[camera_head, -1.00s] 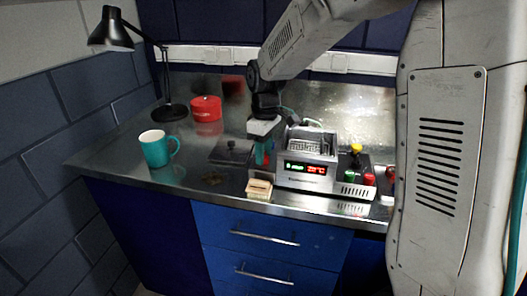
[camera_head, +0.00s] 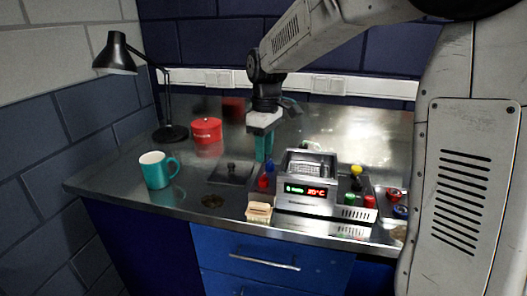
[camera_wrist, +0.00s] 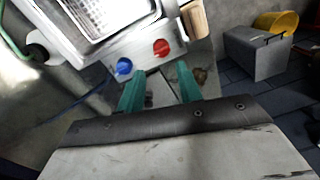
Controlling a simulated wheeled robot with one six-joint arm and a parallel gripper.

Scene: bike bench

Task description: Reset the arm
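My gripper (camera_head: 262,156) hangs above the metal bench, to the left of and behind a silver device with a lit display (camera_head: 306,190). In the wrist view its two teal fingers (camera_wrist: 160,70) are spread apart with nothing between them. The device's basket tray (camera_wrist: 98,14) and its blue knob (camera_wrist: 124,66) and red knob (camera_wrist: 161,47) lie beyond the fingertips. The fingers appear clear of the knobs. No held object shows in either view.
A teal mug (camera_head: 156,171), red tin (camera_head: 207,130), black lamp (camera_head: 118,54) and flat dark lid (camera_head: 231,172) stand left. A small wooden box (camera_head: 259,213) sits at the front edge. Coloured knobs (camera_head: 357,185) are right of the device. The bench's front left is mostly clear.

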